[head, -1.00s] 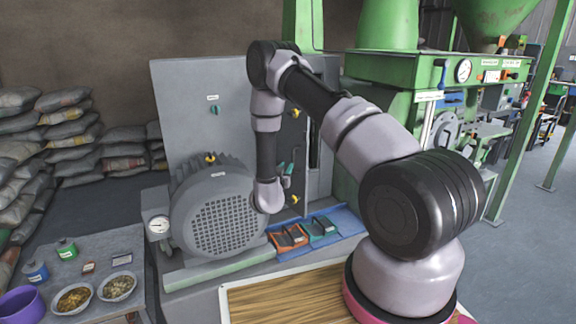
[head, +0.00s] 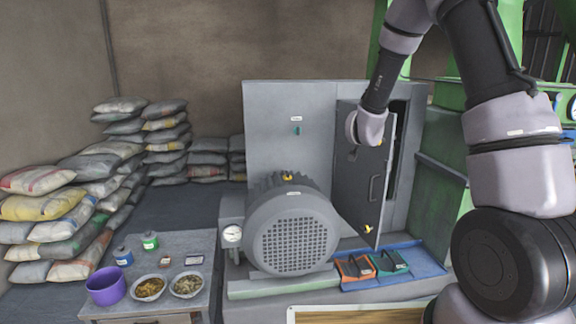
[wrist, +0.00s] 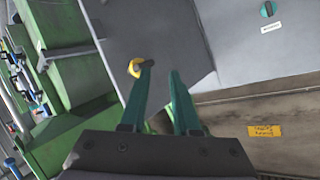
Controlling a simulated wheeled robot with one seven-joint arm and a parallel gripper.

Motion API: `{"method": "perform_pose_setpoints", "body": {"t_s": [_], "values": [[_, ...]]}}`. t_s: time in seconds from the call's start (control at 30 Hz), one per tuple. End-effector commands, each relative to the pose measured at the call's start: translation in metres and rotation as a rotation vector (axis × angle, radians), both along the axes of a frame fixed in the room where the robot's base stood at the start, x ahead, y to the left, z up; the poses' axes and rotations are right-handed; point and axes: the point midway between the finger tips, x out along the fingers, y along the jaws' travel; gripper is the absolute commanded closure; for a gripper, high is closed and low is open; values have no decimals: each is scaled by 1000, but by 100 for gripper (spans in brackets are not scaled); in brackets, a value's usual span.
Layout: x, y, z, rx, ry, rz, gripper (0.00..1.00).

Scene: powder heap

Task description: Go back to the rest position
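My gripper (wrist: 162,70) shows in the wrist view as two teal fingers with a clear gap between their tips and nothing held. A yellow knob (wrist: 134,68) appears beside the left fingertip; I cannot tell whether they touch. In the head view my arm crosses the upper right, and its end is in front of the upper part of a grey cabinet door (head: 352,190). The fingers are hidden there. The door stands ajar, with a dark gap at its right, a handle (head: 374,188) and a lower yellow knob (head: 368,229).
A grey motor (head: 295,238) stands before the grey cabinet (head: 270,120). A blue tray (head: 418,262) holds an orange and a teal item. At left are a table (head: 190,240) with a purple bowl (head: 106,287) and two dishes, and stacked sacks (head: 45,207). Green machinery (head: 440,180) is at right.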

Motion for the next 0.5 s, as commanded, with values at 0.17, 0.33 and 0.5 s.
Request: {"method": "perform_pose_setpoints", "body": {"t_s": [0.17,0.33,0.5], "values": [[-37,11,68,104,63,115,70],[-92,22,117,159,149,233,70],[-163,29,151,175,248,340,70]]}}
